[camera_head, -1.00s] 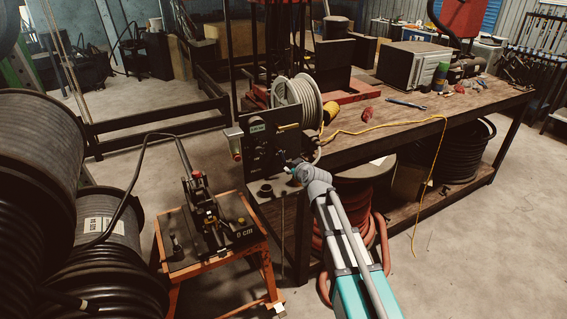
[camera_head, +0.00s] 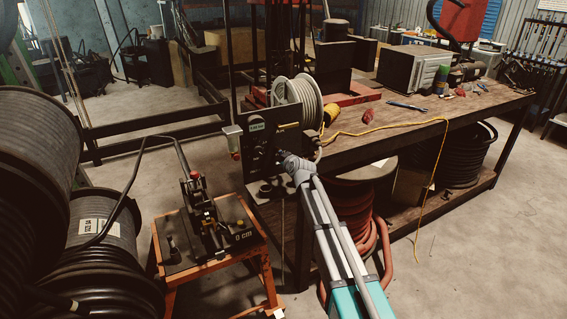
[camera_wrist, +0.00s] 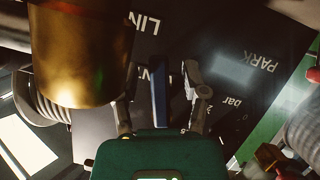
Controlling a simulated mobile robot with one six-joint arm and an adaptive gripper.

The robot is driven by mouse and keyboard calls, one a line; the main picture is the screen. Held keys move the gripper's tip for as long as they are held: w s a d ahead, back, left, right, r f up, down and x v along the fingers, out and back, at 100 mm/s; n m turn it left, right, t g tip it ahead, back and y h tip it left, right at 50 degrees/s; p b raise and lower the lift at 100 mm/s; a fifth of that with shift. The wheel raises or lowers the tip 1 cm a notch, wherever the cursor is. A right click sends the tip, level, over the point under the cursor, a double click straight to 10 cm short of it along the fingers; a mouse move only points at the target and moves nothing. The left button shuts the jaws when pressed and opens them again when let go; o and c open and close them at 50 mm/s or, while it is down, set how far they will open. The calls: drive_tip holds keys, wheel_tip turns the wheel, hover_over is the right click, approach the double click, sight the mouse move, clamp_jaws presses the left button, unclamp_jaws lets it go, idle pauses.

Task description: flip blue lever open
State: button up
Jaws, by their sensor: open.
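The blue lever (camera_wrist: 159,92) shows in the wrist view as a narrow upright blue strip in front of a black panel (camera_wrist: 230,65) with white lettering. My gripper (camera_wrist: 158,72) is open, with one finger on each side of the lever. The right finger is apart from the lever; the left fingertip is partly hidden by a brass cylinder. In the head view my gripper (camera_head: 284,157) is at the lower right of the black panel (camera_head: 258,148), and my arm hides the lever there.
The large brass cylinder (camera_wrist: 80,55) crowds my gripper on the left in the wrist view. In the head view a hose reel (camera_head: 298,98) and yellow cable (camera_head: 385,133) lie on the workbench (camera_head: 410,130). An orange stand (camera_head: 255,250) with a black device is lower left.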

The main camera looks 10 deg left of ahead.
clamp_jaws()
idle(0.3)
drive_tip(key=shift+s+a+m+g+y, duration=0.2)
drive_tip(key=shift+a+m+g+y, duration=0.15)
drive_tip(key=shift+m, duration=0.3)
drive_tip(key=shift+s+a+m+g+y, duration=0.25)
drive_tip(key=shift+m+y, duration=0.1)
drive_tip(key=shift+m, duration=0.3)
unclamp_jaws()
